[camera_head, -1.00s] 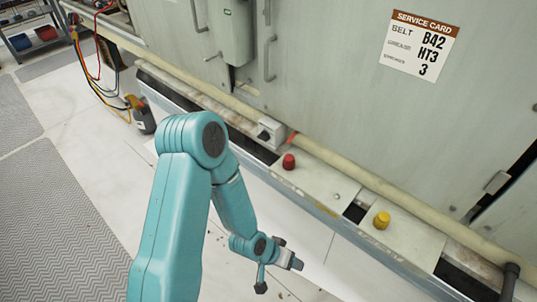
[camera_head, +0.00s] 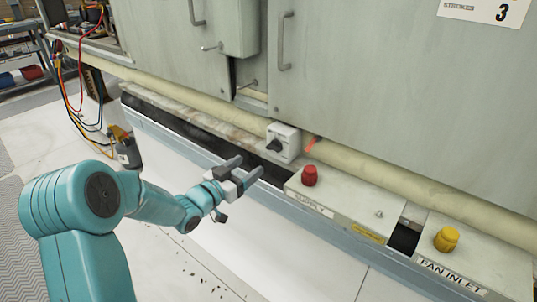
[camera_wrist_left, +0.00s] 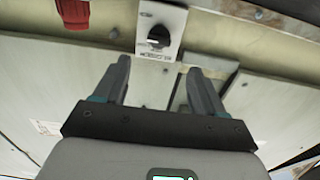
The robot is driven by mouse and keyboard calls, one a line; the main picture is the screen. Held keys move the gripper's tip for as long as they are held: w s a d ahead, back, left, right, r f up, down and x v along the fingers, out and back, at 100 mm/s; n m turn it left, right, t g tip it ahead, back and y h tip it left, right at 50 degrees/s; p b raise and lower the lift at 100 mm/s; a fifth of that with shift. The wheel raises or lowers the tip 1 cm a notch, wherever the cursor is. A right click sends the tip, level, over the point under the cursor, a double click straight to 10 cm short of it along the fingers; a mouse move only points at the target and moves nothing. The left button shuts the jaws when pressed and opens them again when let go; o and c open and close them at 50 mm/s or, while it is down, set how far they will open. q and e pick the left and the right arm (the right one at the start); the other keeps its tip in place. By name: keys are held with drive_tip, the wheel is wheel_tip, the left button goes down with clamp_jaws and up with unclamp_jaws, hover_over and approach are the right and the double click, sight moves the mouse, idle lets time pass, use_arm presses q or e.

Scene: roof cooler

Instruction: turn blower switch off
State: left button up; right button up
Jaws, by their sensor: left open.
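The blower switch is a small grey-white box (camera_head: 285,143) with a black rotary knob (camera_head: 274,146), mounted low against the cooler beside the beige pipe. My left gripper (camera_head: 248,168) is open and empty, just in front of and below the switch, apart from it. In the left wrist view the switch box (camera_wrist_left: 159,30) and its dark knob (camera_wrist_left: 158,37) lie ahead, between and beyond the two spread fingertips (camera_wrist_left: 158,75). The knob's exact setting is hard to read. My right gripper is not in view.
A red knob (camera_head: 309,175) stands on the supply box right of my gripper. A yellow knob (camera_head: 446,238) stands on the fan inlet box. A beige pipe (camera_head: 350,160) runs along the cooler (camera_head: 390,90). A yellow-black meter with cables (camera_head: 126,150) is at left.

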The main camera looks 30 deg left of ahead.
sight(271, 150)
use_arm(q)
drive_tip(key=w, duration=0.7)
drive_tip(key=w+d, duration=0.1)
drive_tip(key=w, duration=0.2)
drive_tip(key=shift+w+b, duration=0.35)
drive_tip(key=shift+b, duration=0.05)
drive_tip(key=c, duration=1.1)
